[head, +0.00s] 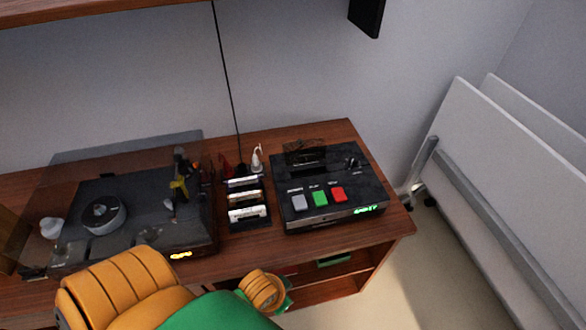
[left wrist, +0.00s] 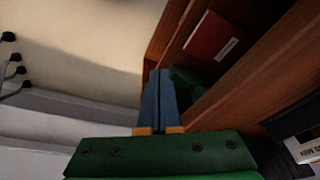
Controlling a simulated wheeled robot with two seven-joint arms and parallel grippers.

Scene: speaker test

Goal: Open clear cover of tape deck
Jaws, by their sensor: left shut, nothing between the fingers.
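A dark deck (head: 140,200) with a round silver hub sits at the left of the wooden desk. A see-through smoky cover (head: 65,168) is over it; I cannot tell whether its front edge is raised. A black box (head: 330,175) with grey, green and red buttons and a green display stands to the right. My left arm, orange and green, comes in at the bottom of the head view, in front of the desk. My left gripper shows in the left wrist view (left wrist: 160,74), its blue fingers together and empty, beside the desk's open shelf. My right gripper is not visible.
A rack of cassettes (head: 248,203) stands between the deck and the black box. The open shelf under the wooden desk (head: 385,222) holds a red book (left wrist: 210,36) and green things. White folded panels (head: 510,180) lean at the right, with bare floor before them.

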